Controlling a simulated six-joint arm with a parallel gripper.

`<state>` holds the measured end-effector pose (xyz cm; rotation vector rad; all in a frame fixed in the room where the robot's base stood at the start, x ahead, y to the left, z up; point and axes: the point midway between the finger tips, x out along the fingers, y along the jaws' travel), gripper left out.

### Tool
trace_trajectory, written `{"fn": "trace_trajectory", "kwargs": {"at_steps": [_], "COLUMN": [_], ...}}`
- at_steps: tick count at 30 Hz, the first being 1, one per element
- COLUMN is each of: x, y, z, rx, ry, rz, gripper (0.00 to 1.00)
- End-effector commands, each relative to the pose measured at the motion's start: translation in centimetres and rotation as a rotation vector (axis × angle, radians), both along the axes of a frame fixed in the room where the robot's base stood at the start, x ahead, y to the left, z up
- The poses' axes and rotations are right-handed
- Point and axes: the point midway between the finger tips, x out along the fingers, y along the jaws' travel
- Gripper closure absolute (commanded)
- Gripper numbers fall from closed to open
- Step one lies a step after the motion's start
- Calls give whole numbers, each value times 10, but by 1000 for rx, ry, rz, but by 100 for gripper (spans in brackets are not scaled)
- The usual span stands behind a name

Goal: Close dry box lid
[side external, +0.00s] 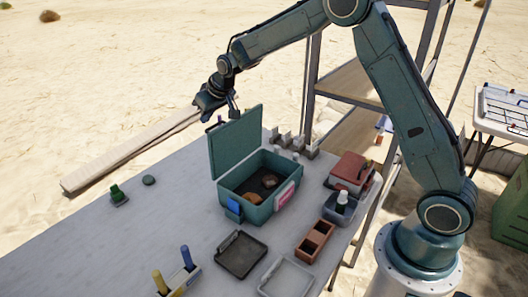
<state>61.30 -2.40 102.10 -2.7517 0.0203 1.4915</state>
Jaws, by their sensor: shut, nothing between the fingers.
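The dry box (235,206) is a teal case on the grey table, with a pink label on its front right side and a blue latch at its corner. Its lid (236,143) stands open, roughly upright at the back left edge. Brown pieces (270,181) lie on the dark floor inside. My gripper (235,112) is shut and empty, pointing down at the top edge of the lid, on its far side. Part of the gripper is hidden behind the lid, so I cannot tell whether it touches.
Right of the box are grey blocks (292,141), a red case (352,168), a bottle in a blue bin (341,202) and a brown divided tray (315,241). In front lie a dark tray (241,255) and a pale tray (286,278). A green item (118,195) sits left; the table between is clear.

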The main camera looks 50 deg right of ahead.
Motion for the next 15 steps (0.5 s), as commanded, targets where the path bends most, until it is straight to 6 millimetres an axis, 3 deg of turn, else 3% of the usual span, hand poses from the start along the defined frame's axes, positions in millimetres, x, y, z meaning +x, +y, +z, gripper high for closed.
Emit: {"fn": "trace_trajectory", "kwargs": {"at_steps": [15], "x": [-16], "y": [0], "z": [-4], "rx": [-1], "ry": [0], "rz": [-1], "gripper": [100]}}
